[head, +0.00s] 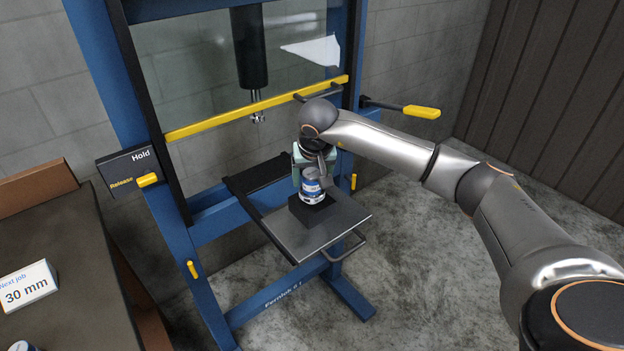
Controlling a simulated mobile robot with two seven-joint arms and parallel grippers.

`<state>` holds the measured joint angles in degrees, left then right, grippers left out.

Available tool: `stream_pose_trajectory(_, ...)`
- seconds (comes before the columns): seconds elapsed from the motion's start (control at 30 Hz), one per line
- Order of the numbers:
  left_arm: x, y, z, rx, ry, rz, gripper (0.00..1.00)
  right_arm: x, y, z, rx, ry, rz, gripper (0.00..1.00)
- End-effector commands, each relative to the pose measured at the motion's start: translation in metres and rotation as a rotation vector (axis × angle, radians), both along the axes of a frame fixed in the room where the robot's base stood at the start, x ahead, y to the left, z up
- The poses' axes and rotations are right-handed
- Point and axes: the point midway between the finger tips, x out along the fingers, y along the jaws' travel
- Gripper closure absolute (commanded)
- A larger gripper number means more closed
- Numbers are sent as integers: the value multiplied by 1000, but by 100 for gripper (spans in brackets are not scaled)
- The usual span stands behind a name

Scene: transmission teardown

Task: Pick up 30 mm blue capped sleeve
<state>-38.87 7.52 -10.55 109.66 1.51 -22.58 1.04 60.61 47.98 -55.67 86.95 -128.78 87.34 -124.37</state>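A blue and white cylinder (312,191), which looks like a capped sleeve, stands upright on a small black block on the press plate (345,222). No size can be read on it. My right gripper (312,171) points down over it, with fingers around or beside its upper part. The fingers and wrist hide its top, and I cannot tell whether they touch it. Another pale round top with blue marking (21,346) is cut off at the bottom left edge on the bench. My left gripper is not in view.
The blue press frame (170,205) surrounds the plate, with a clear guard with a yellow bar (255,107) and a dark ram (250,50) above. A "Next job 30 mm" card (27,286) stands on the dark bench (60,235). A yellow-handled lever (421,112) sticks out right.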

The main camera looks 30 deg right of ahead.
Motion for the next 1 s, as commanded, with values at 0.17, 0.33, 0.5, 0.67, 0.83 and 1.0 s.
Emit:
stream_pose_trajectory(0.17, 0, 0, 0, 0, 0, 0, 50, 0, 0, 0, 0, -1, 0, 48)
stream_pose_trajectory(0.33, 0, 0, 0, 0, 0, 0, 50, 0, 0, 1, 0, -1, -1, 67)
stream_pose_trajectory(0.5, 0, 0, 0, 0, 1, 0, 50, 0, 0, 1, 0, -1, -1, 86)
stream_pose_trajectory(0.67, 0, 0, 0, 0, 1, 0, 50, 0, 0, 1, 0, -1, -1, 100)
stream_pose_trajectory(0.83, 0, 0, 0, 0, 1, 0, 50, 0, 0, 1, 0, -1, -1, 100)
stream_pose_trajectory(1.0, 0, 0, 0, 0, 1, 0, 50, 1, 0, 2, 0, -3, -1, 100)
